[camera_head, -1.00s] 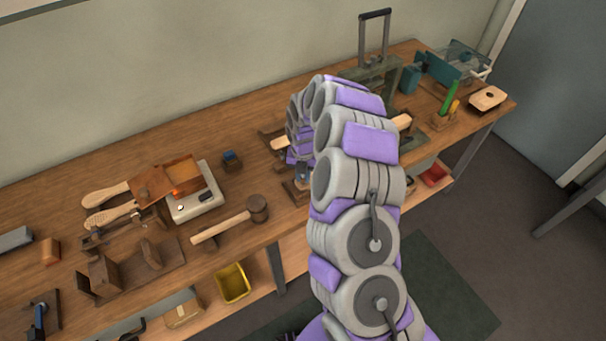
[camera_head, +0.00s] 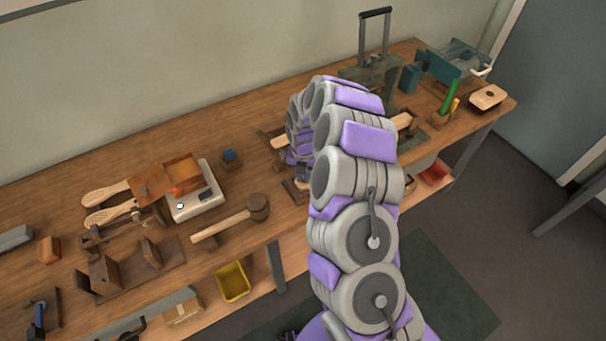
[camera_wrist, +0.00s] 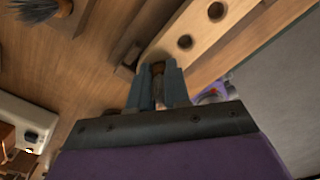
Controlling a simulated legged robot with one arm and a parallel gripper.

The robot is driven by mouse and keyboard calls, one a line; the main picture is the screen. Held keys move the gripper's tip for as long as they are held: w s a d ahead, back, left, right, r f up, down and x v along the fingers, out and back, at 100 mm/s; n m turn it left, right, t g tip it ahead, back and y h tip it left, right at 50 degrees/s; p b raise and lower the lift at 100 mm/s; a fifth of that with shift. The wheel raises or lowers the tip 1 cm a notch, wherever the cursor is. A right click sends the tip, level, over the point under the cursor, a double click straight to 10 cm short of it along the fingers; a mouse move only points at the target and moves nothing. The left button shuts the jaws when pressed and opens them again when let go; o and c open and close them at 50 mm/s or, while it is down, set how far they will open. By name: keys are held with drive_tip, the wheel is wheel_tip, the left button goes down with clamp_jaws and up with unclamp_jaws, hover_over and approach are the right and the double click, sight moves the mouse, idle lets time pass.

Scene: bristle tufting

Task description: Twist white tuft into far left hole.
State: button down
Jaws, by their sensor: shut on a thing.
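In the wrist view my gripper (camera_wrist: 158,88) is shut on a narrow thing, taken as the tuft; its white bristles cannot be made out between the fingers. The fingertips are at the near end of the pale wooden brush block (camera_wrist: 208,48), over or very close to its surface. Two dark round holes show in the block beyond the fingers; whether the tip is in a hole is hidden by the fingers. In the head view my arm covers the gripper and most of the block, whose pale left end (camera_head: 279,142) sticks out.
The workbench (camera_head: 120,160) runs along the wall. A white-grey device (camera_head: 195,207) with an open wooden box (camera_head: 183,171) and a mallet (camera_head: 257,208) lie left of my arm. A dark bristle bundle (camera_wrist: 40,9) shows at the wrist view's upper left.

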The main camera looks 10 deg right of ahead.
drive_tip(key=c, duration=0.7)
unclamp_jaws()
drive_tip(key=shift+r, duration=0.15)
drive_tip(key=shift+r+p, duration=1.15)
drive_tip(key=shift+r, duration=2.2)
